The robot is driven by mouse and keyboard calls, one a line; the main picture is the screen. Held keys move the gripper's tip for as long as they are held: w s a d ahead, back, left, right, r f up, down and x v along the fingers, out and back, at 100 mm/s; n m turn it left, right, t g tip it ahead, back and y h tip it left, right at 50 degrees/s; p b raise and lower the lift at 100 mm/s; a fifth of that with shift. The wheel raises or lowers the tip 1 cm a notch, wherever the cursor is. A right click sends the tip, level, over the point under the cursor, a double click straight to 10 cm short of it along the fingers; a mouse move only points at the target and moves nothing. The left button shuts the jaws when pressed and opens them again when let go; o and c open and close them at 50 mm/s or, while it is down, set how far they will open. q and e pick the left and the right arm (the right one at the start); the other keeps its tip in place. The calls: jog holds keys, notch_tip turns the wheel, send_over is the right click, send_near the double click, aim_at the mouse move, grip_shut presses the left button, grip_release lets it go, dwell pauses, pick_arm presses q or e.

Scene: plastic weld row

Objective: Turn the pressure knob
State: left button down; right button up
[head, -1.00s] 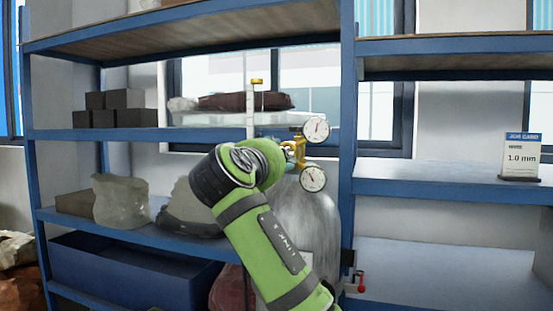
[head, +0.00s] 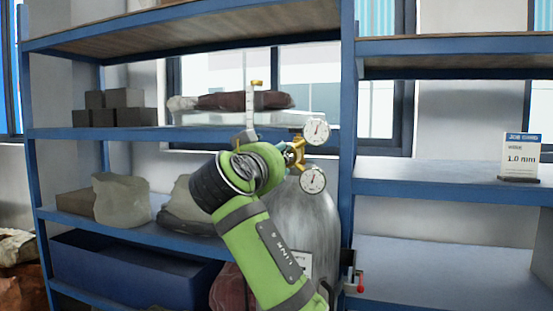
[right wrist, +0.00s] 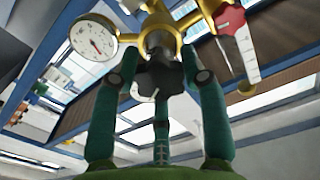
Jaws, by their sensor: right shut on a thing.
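A brass regulator (head: 296,152) with an upper round gauge (head: 316,131) and a lower round gauge (head: 313,180) sits on top of a grey cylinder (head: 305,220). In the right wrist view, the dark lobed pressure knob (right wrist: 158,82) is on the regulator's stem, between the teal fingers of my right gripper (right wrist: 155,68). The fingers are shut on it. One gauge (right wrist: 94,37) shows left of the knob. In the head view, my green right arm hides the knob and fingertips. My left gripper is not in view.
A white scaled tube (head: 250,115) stands left of the regulator, close to my wrist. Blue shelving (head: 347,120) surrounds the cylinder; its post is just right of the gauges. A job card (head: 520,155) reading 1.0 mm stands on the right shelf, otherwise clear.

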jog(key=shift+f+m, duration=0.2)
jog(key=shift+m, duration=0.3)
jog(key=o, duration=1.1)
jog(key=shift+o, duration=0.2)
jog(key=shift+r, duration=0.1)
jog(key=shift+s, duration=0.1)
jog(key=v, duration=1.2)
